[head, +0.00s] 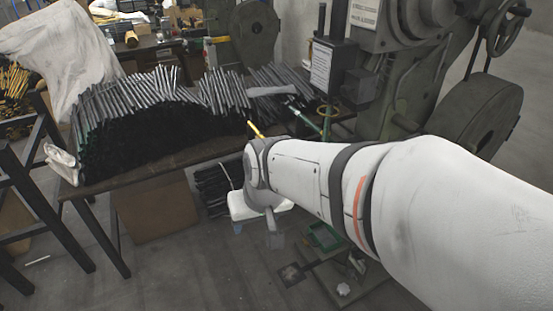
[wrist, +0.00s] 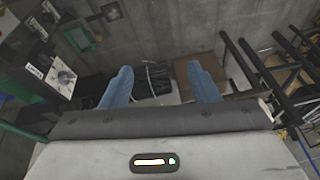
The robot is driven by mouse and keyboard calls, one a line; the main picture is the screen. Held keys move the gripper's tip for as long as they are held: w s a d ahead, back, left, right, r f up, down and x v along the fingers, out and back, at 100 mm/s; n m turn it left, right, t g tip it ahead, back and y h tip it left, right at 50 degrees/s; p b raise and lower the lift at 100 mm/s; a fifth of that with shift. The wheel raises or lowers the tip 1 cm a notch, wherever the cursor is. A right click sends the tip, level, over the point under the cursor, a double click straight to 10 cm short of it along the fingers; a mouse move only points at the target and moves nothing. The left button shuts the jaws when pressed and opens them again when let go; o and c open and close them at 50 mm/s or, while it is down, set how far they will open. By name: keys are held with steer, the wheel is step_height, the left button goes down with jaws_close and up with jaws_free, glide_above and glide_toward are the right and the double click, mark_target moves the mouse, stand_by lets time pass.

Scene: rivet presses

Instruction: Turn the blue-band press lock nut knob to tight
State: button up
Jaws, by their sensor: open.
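My gripper (wrist: 161,80) shows in the wrist view as two blue fingers spread wide apart, with nothing held between them. In the head view my arm's end hangs in front of the bench, and the fingers are mostly hidden. A green-grey press (head: 405,75) stands at the right of the head view, partly behind my arm. I cannot make out a blue band on it.
A bench (head: 140,170) carries a large heap of dark rods (head: 150,125) at the left. A dark stand frame (head: 40,190) is at the far left. A cardboard box (head: 155,210) sits under the bench. Bare floor (head: 150,270) lies in front.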

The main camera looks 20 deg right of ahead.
steer(key=w+f+m+t+b, duration=0.1)
steer(key=w+f+m+t, duration=0.4)
steer(key=w, duration=0.8)
steer(key=w+d+f+m+h, duration=0.4)
steer(key=w+d+f, duration=0.2)
steer(key=w+f, duration=0.15)
steer(key=d+f+m+h+b, duration=0.2)
steer(key=d+f+m+h, duration=0.15)
steer(key=d+f, duration=0.25)
steer(key=s+d+f+m+g+h, duration=0.2)
steer(key=s+d+f+g+h, duration=0.15)
steer(key=s+d+h, duration=0.2)
steer(key=s+d+f+m+g+h, duration=0.2)
steer(key=s+d+g+h, duration=0.2)
steer(key=s+h, duration=0.2)
steer(key=d, duration=0.7)
steer(key=shift+w, duration=0.2)
steer(key=shift+c, duration=0.5)
